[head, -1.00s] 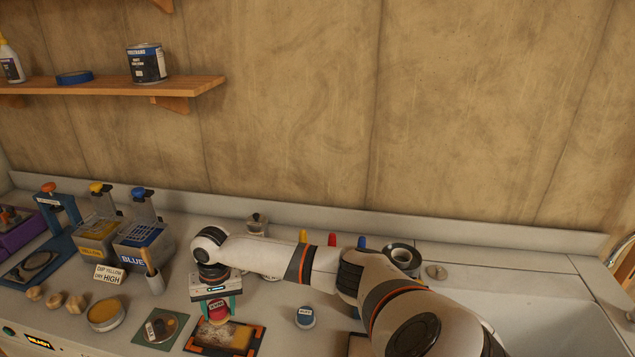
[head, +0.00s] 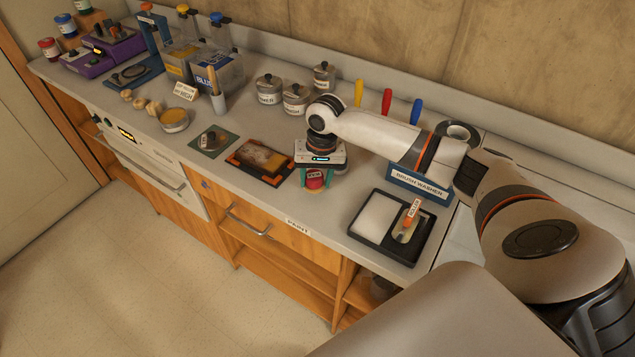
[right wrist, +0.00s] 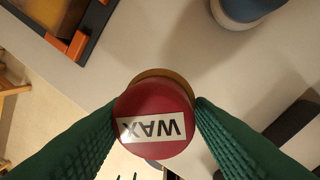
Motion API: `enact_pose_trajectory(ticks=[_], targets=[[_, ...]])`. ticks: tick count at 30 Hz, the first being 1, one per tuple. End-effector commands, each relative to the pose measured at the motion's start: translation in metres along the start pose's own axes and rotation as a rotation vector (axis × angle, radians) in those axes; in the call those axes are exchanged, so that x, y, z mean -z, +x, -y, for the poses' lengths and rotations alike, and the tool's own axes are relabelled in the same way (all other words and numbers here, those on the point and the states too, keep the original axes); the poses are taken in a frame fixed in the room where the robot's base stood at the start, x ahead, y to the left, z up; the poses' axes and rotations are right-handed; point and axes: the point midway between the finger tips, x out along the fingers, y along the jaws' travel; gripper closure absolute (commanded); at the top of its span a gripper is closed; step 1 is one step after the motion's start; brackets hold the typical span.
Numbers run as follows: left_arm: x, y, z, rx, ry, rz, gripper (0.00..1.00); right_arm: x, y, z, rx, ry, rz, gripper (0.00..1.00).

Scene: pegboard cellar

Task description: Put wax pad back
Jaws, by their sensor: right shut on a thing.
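The wax pad (head: 315,179) is a small round red piece with a white WAX label. My right gripper (head: 317,177) has green fingers and is shut on it, over the counter near its front edge. In the right wrist view the wax pad (right wrist: 155,122) sits between the two green fingertips (right wrist: 155,112), with a tan layer at its far side. I cannot tell the exact gap below it. A round open tin (head: 173,120) with yellow content stands further left. My left gripper is not in view.
A dark tray with orange corners (head: 243,161) holding a stained panel lies left of the gripper. A blue-and-white round piece (right wrist: 245,10) is close by. Lidded jars (head: 295,99) stand behind.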

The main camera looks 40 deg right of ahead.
Motion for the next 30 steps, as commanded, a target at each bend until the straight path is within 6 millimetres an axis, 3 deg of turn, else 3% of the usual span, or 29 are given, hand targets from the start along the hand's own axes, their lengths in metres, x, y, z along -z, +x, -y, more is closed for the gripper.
enact_pose_trajectory(ticks=[7,19,20,23,30], targets=[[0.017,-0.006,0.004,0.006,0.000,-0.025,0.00,0.001,0.032,0.004,0.002,0.001,-0.002,0.74],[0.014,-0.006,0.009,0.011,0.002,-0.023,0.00,0.001,0.038,0.004,0.001,0.000,-0.001,0.74],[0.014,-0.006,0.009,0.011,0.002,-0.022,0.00,0.000,0.037,0.004,0.001,0.000,0.000,0.47],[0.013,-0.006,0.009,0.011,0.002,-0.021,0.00,0.001,0.037,0.004,0.001,0.000,0.000,0.31],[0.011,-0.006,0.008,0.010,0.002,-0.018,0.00,0.000,0.037,0.004,0.001,0.000,0.000,0.30]])
